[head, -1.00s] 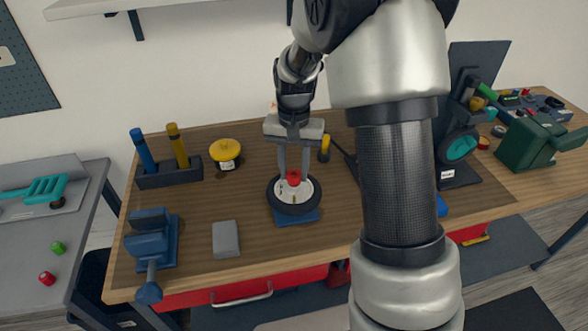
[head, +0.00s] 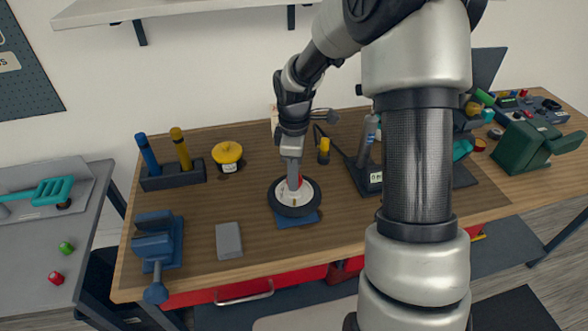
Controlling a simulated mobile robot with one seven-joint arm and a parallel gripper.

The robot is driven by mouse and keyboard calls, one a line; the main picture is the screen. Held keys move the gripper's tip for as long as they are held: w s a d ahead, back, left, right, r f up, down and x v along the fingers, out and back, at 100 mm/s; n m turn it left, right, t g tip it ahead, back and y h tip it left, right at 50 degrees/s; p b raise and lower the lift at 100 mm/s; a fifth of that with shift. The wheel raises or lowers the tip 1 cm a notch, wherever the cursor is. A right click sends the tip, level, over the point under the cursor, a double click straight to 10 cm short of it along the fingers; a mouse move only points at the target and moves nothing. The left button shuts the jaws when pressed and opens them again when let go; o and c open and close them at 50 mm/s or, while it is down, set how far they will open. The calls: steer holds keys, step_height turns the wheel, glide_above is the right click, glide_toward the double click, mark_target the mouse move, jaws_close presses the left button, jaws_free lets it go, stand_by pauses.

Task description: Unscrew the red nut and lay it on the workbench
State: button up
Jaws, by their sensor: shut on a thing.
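A small black-rimmed wheel with a white hub (head: 279,193) lies flat on a blue base (head: 298,220) on the wooden workbench (head: 345,216). The red nut (head: 299,182) is at the middle of the hub, and only a sliver of it shows beside a finger. My gripper (head: 294,186) points straight down over the hub and is shut on the red nut. One finger hides the other and most of the nut. I cannot tell whether the nut still sits on its thread.
A grey block (head: 228,240) and a blue vise (head: 157,242) stand left of the wheel. Behind are a holder (head: 174,177) with blue and yellow handles and a yellow-topped round container (head: 227,154). A green machine (head: 535,146) stands far right. Bare bench lies around the wheel.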

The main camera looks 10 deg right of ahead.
steer(key=shift+d+n, duration=0.1)
steer(key=shift+n, duration=0.5)
steer(key=o, duration=1.1)
step_height(320, 180, up, 17)
steer(key=shift+r, duration=0.2)
